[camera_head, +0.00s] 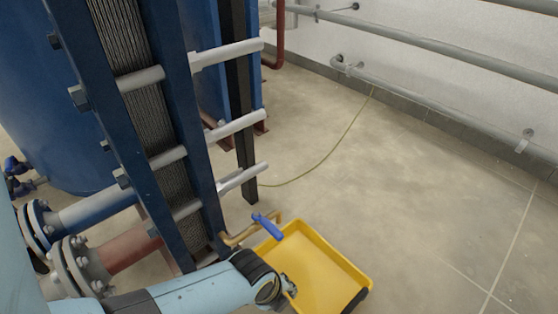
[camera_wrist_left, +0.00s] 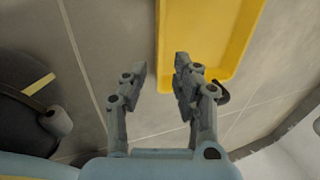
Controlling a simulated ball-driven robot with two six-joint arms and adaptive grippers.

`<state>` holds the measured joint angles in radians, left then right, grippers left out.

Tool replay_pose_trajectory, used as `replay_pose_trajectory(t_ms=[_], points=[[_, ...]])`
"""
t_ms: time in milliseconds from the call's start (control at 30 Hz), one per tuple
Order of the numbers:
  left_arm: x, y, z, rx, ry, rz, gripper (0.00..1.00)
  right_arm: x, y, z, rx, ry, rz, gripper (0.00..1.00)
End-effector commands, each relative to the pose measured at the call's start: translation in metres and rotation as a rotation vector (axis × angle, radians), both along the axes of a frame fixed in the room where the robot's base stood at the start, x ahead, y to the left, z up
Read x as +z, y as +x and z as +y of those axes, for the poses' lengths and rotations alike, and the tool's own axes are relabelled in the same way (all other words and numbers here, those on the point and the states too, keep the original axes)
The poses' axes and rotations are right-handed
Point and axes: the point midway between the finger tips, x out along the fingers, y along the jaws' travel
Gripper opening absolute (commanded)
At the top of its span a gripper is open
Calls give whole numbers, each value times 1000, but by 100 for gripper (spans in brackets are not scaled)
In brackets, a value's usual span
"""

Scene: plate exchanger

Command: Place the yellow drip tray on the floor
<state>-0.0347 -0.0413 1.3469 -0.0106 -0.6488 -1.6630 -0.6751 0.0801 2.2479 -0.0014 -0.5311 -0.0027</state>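The yellow drip tray (camera_head: 318,262) is a shallow rectangular pan at the lower middle of the head view, at the foot of the plate exchanger. My left gripper (camera_head: 288,292) is at the tray's near left side, partly hidden by its own wrist. In the left wrist view its two fingers (camera_wrist_left: 160,72) are apart, with a clear gap. One finger overlaps the tray (camera_wrist_left: 206,35) in the picture, and the other is outside its edge. I cannot tell whether either touches it, or whether the tray rests on the floor (camera_head: 430,215). My right gripper is not in view.
A brass drain tap with a blue lever (camera_head: 267,226) reaches over the tray's far left corner. The blue plate exchanger frame (camera_head: 190,120) with grey tie bars stands to the left. A thin hose (camera_head: 335,150) lies on the floor. The floor to the right is clear.

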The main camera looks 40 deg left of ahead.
Motion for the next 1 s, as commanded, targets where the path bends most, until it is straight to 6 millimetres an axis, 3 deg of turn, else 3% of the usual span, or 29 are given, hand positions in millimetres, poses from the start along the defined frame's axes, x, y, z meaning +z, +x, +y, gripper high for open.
replay_pose_trajectory(t_ms=[133, 233, 367, 500, 600, 700, 800, 1000], points=[[10, -6, 5, 70, -17, -14, 29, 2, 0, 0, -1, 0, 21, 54], [32, -19, 16, 264, -76, -55, 29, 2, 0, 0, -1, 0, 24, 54], [87, -39, 31, 639, -233, -142, 29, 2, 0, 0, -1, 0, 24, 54], [156, -55, 37, 1012, -452, -217, 29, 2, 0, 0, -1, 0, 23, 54], [196, -61, 37, 1203, -594, -243, 29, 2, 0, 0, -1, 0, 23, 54], [223, -64, 36, 1321, -690, -250, 29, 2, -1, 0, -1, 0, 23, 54], [234, -65, 35, 1375, -735, -253, 29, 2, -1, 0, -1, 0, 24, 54], [235, -64, 35, 1383, -742, -252, 29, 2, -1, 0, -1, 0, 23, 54]])
